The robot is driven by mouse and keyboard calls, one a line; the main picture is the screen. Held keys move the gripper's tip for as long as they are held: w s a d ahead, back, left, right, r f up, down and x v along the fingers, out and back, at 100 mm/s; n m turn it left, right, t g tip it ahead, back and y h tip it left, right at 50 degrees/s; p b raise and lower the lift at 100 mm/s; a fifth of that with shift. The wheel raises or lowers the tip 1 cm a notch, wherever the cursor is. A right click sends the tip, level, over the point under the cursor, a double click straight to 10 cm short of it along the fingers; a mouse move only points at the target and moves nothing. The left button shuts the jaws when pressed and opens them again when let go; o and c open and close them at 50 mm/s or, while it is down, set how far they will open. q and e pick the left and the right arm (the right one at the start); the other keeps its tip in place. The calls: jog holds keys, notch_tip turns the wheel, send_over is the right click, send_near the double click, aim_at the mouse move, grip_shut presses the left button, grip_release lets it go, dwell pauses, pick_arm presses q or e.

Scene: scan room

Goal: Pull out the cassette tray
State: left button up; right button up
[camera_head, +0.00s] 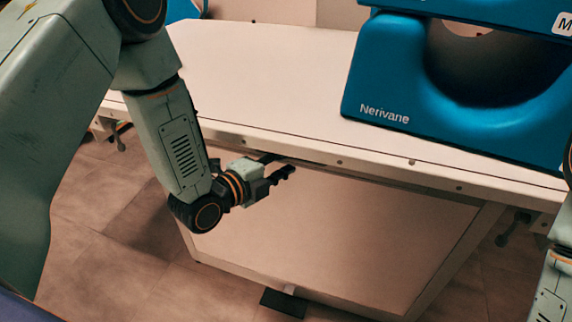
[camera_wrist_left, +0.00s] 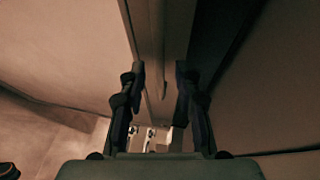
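The cassette tray is hard to pick out for sure. A pale front panel (camera_head: 335,235) hangs under the white tabletop, with a narrow dark gap along its top edge. My left gripper (camera_head: 283,167) is at this top edge, just below the tabletop's front rim, with its fingers pointing right. In the left wrist view, the two dark fingers (camera_wrist_left: 160,82) are apart, with a pale lengthwise strip (camera_wrist_left: 150,40) running between and beyond them. I cannot tell whether they touch it. My right gripper is out of view; only part of that arm shows at the right edge.
A blue scanner (camera_head: 390,75) marked "Nerivane" stands on the right of the white table (camera_head: 250,75). A dark pedal-like piece (camera_head: 284,302) is at the panel's foot. Dark knobs (camera_head: 505,238) hang under the table's rim. Tiled floor (camera_head: 110,240) lies open at the left.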

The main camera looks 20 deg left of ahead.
pick_arm(q)
jog(key=shift+w, duration=0.3)
jog(key=shift+d, duration=0.1)
jog(key=shift+c, duration=0.3)
grip_shut()
dwell(0.3)
